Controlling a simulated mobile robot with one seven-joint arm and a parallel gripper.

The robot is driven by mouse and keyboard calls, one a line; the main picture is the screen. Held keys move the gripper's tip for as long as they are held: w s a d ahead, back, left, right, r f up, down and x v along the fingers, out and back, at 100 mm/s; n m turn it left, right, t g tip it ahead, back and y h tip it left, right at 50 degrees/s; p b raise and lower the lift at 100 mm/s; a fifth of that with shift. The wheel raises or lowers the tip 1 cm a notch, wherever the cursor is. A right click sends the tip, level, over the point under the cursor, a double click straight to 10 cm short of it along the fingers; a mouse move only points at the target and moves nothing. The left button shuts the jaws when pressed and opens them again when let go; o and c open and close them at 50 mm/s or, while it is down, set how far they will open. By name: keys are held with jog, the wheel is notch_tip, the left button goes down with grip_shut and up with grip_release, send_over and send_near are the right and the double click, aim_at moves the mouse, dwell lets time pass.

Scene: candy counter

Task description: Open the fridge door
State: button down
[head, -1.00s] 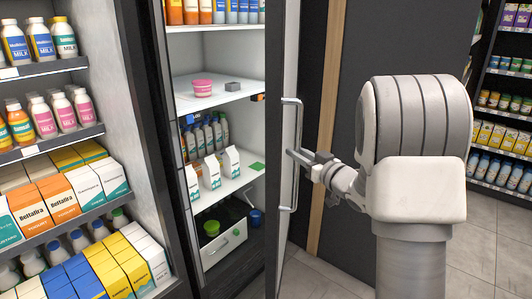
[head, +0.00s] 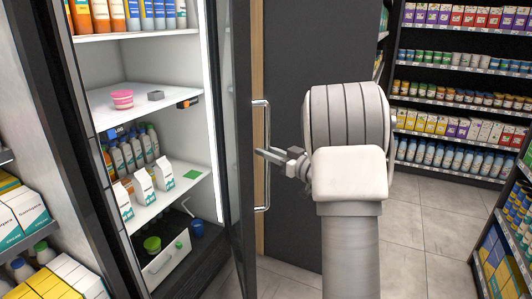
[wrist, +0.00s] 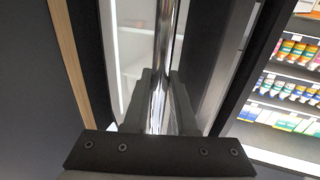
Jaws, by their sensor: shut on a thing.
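The fridge door (head: 241,150) stands open and shows as a narrow dark panel to the right of the lit fridge interior (head: 196,110) in the head view. Its chrome handle (head: 267,120) is a vertical bar on the door's right side. My gripper (head: 264,153) is shut on the handle at about mid-height. In the wrist view the handle (wrist: 165,45) runs upright between the two dark fingers of my gripper (wrist: 160,105). The fingers hide part of the bar.
A dark wall panel (head: 300,60) stands behind my arm. Stocked shelves (head: 460,90) are at right, with clear tiled floor (head: 430,215) before them.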

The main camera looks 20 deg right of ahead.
jog(key=c, duration=1)
grip_release()
jog(key=shift+w+r, duration=0.1)
jog(key=shift+w, duration=0.05)
jog(key=v, duration=1.7)
jog(key=shift+s, duration=0.25)
jog(key=shift+w, duration=0.1)
